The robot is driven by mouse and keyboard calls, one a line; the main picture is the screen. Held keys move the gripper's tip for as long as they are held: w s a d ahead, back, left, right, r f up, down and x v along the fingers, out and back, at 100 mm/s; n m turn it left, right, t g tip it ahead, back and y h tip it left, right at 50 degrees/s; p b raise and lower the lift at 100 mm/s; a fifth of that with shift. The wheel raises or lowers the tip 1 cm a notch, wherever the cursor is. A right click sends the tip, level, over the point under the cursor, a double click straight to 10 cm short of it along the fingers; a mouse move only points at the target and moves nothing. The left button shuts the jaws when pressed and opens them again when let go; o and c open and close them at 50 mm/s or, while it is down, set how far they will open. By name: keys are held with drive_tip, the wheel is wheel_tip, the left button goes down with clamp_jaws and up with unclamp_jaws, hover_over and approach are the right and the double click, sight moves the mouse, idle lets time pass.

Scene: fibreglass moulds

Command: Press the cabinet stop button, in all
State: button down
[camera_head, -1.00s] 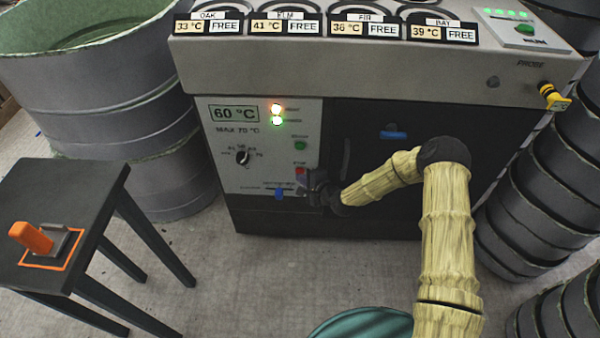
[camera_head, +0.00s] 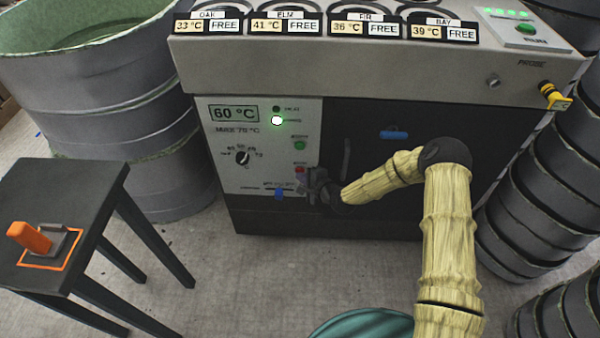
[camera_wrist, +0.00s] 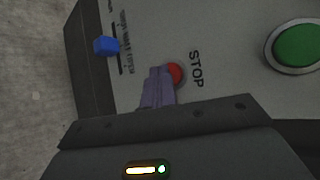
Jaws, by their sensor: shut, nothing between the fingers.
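The cabinet (camera_head: 262,170) has a light control panel on its front left. The red stop button (camera_head: 300,170) is low on that panel. In the wrist view the red button (camera_wrist: 175,73) sits beside the word STOP, partly covered by the fingers. My gripper (camera_head: 305,183) is shut and empty, with its fingertips at the button (camera_wrist: 160,72). They look to be touching it, but I cannot tell how far it is pushed in. The upper indicator lamp (camera_head: 276,109) is dark, and the lamp below it (camera_head: 277,120) is lit green-white. The display (camera_head: 234,113) reads 60 °C.
A green button (camera_head: 300,145) is above the stop button, and a blue slider (camera_head: 279,193) is below left. A blue handle (camera_head: 393,135) is on the dark door. A black stool (camera_head: 90,180) with an orange-handled tool stands left. Drums and stacked moulds flank the cabinet.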

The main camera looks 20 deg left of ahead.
drive_tip(key=shift+s+d+p, duration=0.2)
drive_tip(key=shift+s+p, duration=0.1)
drive_tip(key=shift+s, duration=0.5)
drive_tip(key=s+p, duration=0.1)
drive_tip(key=s, duration=0.1)
drive_tip(key=s+d+p, duration=0.1)
drive_tip(key=s, duration=0.1)
drive_tip(key=shift+s+d, duration=0.1)
drive_tip(key=shift+s, duration=0.3)
idle(0.6)
